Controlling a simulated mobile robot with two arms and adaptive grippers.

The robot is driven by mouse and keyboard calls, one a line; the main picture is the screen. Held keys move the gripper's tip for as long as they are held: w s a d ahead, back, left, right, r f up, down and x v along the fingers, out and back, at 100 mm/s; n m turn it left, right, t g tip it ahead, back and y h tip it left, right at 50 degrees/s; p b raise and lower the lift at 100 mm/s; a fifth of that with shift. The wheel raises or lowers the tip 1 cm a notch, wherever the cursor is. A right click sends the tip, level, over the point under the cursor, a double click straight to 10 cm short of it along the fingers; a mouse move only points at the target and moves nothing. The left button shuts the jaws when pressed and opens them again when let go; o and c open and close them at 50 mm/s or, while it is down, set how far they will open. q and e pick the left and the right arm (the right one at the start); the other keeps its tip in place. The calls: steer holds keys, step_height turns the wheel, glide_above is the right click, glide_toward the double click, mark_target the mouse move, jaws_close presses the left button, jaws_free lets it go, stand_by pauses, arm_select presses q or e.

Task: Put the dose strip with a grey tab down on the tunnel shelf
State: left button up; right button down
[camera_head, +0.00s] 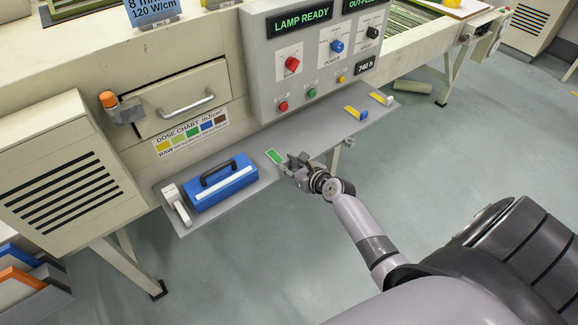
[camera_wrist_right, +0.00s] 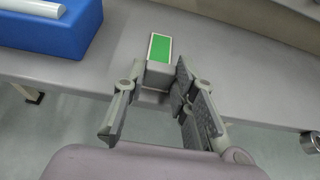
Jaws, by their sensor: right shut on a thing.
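The dose strip (camera_head: 275,157) has a green face with a pale border and a grey tab. It also shows in the wrist view (camera_wrist_right: 160,48), with its grey tab (camera_wrist_right: 158,76) between my fingers. My right gripper (camera_head: 295,164) is shut on the tab; in the wrist view the gripper (camera_wrist_right: 155,92) has a finger on each side of it. The strip is over the grey shelf (camera_head: 315,122) along the machine front, right of the blue case. I cannot tell whether it touches the shelf. My left gripper is not in view.
A blue case (camera_head: 222,184) with a black handle stands on the shelf's left part. Two small yellow strips, one with a blue tab (camera_head: 363,115) and one with a white tab (camera_head: 387,101), lie farther right. Control buttons (camera_head: 311,93) are above the shelf.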

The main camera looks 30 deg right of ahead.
steer(key=shift+r, duration=0.1)
steer(key=c, duration=1.3)
jaws_free()
